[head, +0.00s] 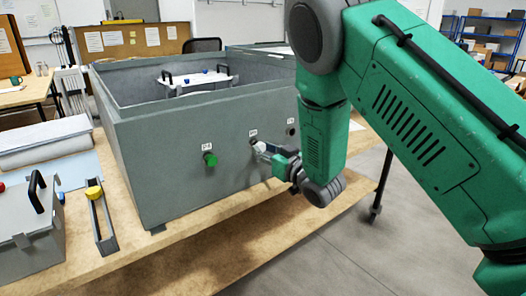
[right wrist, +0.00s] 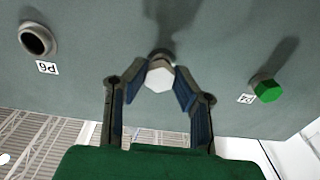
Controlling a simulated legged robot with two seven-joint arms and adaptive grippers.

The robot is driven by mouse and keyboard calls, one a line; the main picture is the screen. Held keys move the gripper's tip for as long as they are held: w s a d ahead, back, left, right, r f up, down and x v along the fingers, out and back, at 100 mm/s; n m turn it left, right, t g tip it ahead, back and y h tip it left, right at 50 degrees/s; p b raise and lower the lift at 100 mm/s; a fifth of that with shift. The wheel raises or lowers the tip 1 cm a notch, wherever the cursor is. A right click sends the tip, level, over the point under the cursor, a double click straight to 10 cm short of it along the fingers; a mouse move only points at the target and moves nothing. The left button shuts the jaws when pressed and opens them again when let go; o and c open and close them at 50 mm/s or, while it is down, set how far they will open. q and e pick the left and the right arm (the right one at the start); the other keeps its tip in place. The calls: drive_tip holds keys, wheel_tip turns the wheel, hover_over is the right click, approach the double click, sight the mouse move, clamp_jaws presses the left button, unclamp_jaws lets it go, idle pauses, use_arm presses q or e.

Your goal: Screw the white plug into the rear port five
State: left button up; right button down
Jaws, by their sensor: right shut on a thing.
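The white plug (right wrist: 159,79) has a hexagonal head and sits between the two fingers of my right gripper (right wrist: 160,88), which is shut on it. In the head view my right gripper (head: 266,152) reaches the side wall of the grey housing at the middle port, between the green plug and the open port. The rim of this middle port (right wrist: 160,54) shows just behind the plug. The plug is in line with it, but how deep it sits cannot be told. My left gripper is not in view.
A green plug (head: 210,159) fills the port labelled P4 on the grey housing (head: 150,150). The port labelled P6 (right wrist: 37,40) is open. A grey toolbox (head: 30,230) and a narrow holder with a yellow knob (head: 95,193) stand on the wooden bench at left.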

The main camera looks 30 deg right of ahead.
drive_tip(key=c, duration=2.3)
unclamp_jaws()
drive_tip(key=shift+w, duration=0.5)
drive_tip(key=shift+r, duration=0.1)
clamp_jaws()
